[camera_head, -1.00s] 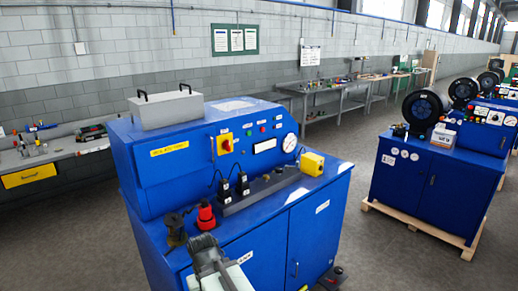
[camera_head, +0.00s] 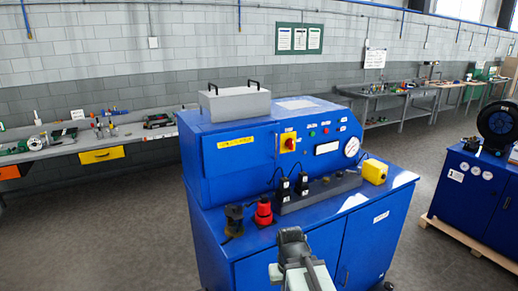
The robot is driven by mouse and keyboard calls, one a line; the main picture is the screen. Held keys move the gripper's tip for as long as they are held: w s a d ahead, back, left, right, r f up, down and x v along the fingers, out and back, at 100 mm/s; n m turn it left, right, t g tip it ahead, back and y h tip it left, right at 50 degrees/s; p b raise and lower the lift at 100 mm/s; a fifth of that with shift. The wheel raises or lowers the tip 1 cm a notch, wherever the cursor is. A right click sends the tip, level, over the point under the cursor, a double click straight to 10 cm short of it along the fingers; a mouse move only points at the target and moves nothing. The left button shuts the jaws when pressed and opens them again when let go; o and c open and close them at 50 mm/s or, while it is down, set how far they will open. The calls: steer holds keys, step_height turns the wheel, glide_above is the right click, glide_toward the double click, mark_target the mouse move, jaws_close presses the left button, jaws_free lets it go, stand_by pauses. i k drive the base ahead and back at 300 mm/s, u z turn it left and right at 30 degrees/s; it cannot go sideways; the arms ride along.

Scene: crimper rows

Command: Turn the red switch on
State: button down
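The red switch (camera_head: 290,143) is a red rotary knob on a yellow plate, on the upright front panel of the blue machine (camera_head: 235,172). Its exact turn angle is too small to tell. My gripper (camera_head: 291,238) is at the bottom centre, in front of the machine and well below the switch, apart from it. I see it from behind, and its fingertips are hidden, so I cannot tell if it is open or shut.
A red-and-black tool (camera_head: 263,212), a dark tool (camera_head: 234,220), black plugs with cables and a yellow box (camera_head: 374,171) stand on the machine's ledge. A gauge (camera_head: 352,147) is on the panel. A grey case (camera_head: 235,103) sits on top. Open floor lies left.

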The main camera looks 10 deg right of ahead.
mark_target(289, 144)
steer(key=z, duration=0.3)
steer(key=k, duration=1.05)
steer(key=z, duration=0.05)
steer(key=i, duration=1.45)
steer(key=u, duration=1.1)
steer(key=k, duration=0.8)
steer(key=u, duration=0.2)
steer(key=i, duration=0.85)
steer(key=z, duration=0.15)
